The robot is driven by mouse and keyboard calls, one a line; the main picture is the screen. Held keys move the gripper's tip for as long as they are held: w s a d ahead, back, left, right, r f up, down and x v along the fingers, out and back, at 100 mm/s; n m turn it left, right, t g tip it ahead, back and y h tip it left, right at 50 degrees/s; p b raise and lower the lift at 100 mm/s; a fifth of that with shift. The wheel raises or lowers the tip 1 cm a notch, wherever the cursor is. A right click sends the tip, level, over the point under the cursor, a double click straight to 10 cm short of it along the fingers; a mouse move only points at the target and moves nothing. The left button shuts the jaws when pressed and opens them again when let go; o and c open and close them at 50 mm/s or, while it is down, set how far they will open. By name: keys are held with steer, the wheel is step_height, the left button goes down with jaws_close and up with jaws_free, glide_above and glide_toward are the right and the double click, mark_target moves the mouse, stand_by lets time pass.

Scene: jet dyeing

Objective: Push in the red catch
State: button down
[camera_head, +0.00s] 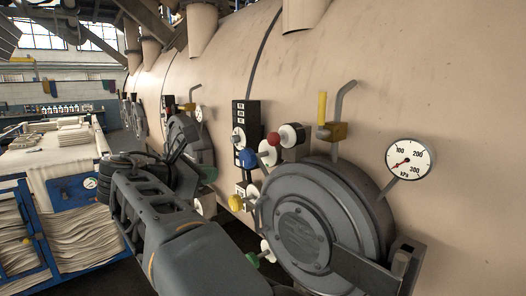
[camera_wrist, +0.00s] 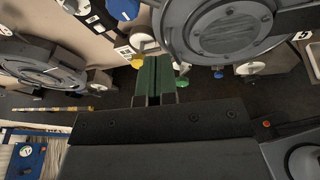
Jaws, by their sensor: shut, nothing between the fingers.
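The clearest red part is a rounded red knob (camera_head: 273,138), with a white round piece beside it, above the near round door (camera_head: 305,228) in the head view. I cannot tell whether this knob is the red catch. I make out no red catch in the wrist view. My gripper (camera_wrist: 156,62) shows there with green fingers close together, shut and empty. The fingers point towards the gap between two round doors. In the head view my arm reaches in from the lower middle, left of the near door, with its end apart from the red knob.
A blue knob (camera_head: 247,157), a yellow knob (camera_head: 236,203) and a black panel (camera_head: 246,125) crowd the vessel wall near the red knob. A pressure gauge (camera_head: 409,159) sticks out at right. A blue-framed fabric cart (camera_head: 60,225) stands at left.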

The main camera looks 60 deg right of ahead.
mark_target(269, 139)
steer(key=s+d+r+g, duration=0.1)
steer(key=d, duration=0.3)
steer(key=s+d+r+g+h+p, duration=0.1)
steer(key=s+d+r, duration=0.1)
steer(key=d, duration=0.3)
steer(key=s+d+r+g+h, duration=0.1)
steer(key=s+d+r, duration=0.1)
steer(key=d, duration=0.2)
steer(key=shift+d+r+n+p, duration=0.2)
steer(key=shift+r+n+p, duration=0.05)
steer(key=shift+n+p, duration=0.15)
steer(key=shift+x, duration=0.85)
steer(key=shift+d, duration=0.1)
